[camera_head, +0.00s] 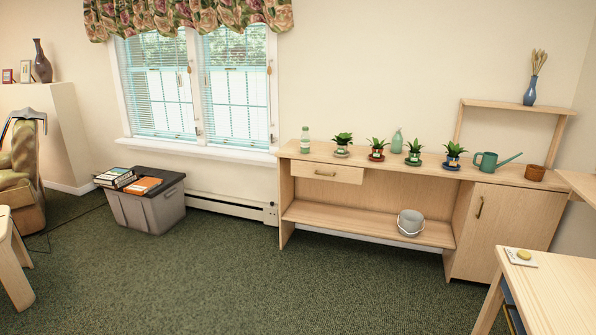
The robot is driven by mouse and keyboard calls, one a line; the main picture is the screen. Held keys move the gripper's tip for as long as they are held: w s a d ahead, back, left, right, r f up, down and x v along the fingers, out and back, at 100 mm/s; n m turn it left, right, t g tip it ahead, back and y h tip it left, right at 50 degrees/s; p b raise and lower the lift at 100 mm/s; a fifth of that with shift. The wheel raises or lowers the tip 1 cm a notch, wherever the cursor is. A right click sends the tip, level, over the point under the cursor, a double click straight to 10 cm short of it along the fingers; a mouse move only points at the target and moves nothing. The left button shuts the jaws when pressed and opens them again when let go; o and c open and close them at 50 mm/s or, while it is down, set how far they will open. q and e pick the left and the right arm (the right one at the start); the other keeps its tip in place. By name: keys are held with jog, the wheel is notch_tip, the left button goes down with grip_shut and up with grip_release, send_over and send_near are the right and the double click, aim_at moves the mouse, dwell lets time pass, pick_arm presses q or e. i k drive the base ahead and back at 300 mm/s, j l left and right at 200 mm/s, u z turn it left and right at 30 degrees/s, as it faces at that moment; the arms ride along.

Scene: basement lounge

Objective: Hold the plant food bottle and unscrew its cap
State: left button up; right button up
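A light green, rounded bottle or mister (397,142) stands further right on the same bench, behind the potted plants. The print on both is too small to read. Neither of my grippers is in view, and nothing touches the bottles.
The wooden bench (400,170) also holds several potted plants, a green watering can (487,161) and a brown pot (535,172). A bucket (411,222) stands on its lower shelf. A table (560,290) is at the right front. A grey bin (147,207) stands left. Carpet between is clear.

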aim_at(304, 139)
jog(key=i+z, duration=0.15)
jog(key=i, duration=0.65)
jog(key=i+z, duration=0.1)
jog(key=i, duration=0.7)
jog(key=i+j+z, duration=0.15)
jog(key=i, duration=0.65)
